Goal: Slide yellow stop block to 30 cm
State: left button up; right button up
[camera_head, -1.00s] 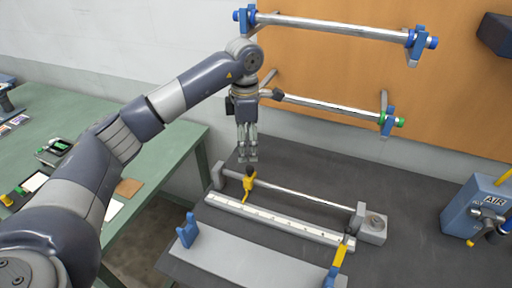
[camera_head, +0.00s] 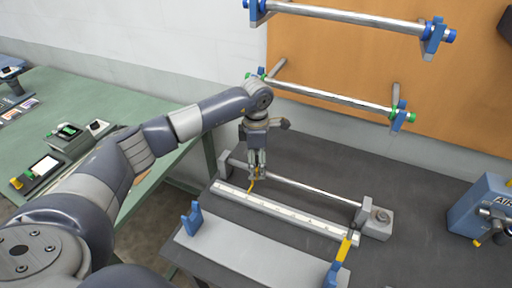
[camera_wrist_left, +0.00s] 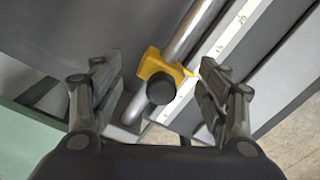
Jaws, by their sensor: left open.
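The yellow stop block (camera_wrist_left: 158,66) sits on a metal rod (camera_wrist_left: 193,30) and has a dark round knob (camera_wrist_left: 161,88). Its yellow pointer reaches toward the white ruler (camera_wrist_left: 232,38). In the head view the block's yellow pointer (camera_head: 251,187) shows near the left end of the ruler (camera_head: 285,212), and the rest is mostly hidden by my gripper. My left gripper (camera_head: 257,175) points down over the block. In the wrist view its two fingers (camera_wrist_left: 160,95) are spread on either side of the block and knob, with gaps visible. My right gripper is not in view.
The rod ends in a grey block (camera_head: 375,220) at right. A grey plate with blue brackets (camera_head: 190,219) lies in front. Rollers (camera_head: 330,97) hang behind, and a blue AIR box (camera_head: 480,207) stands right.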

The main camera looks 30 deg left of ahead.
aim_at(294, 181)
pick_arm(q)
jog(key=shift+s+f, duration=0.1)
jog(key=shift+f, duration=0.35)
jog(key=c, duration=1.3)
jog(key=shift+d, duration=0.5)
jog(key=shift+w+d, duration=0.2)
jog(key=shift+d, duration=2.4)
jog(key=shift+w+d+b, duration=0.2)
jog(key=shift+d+b, duration=0.65)
jog(key=shift+d, duration=2.1)
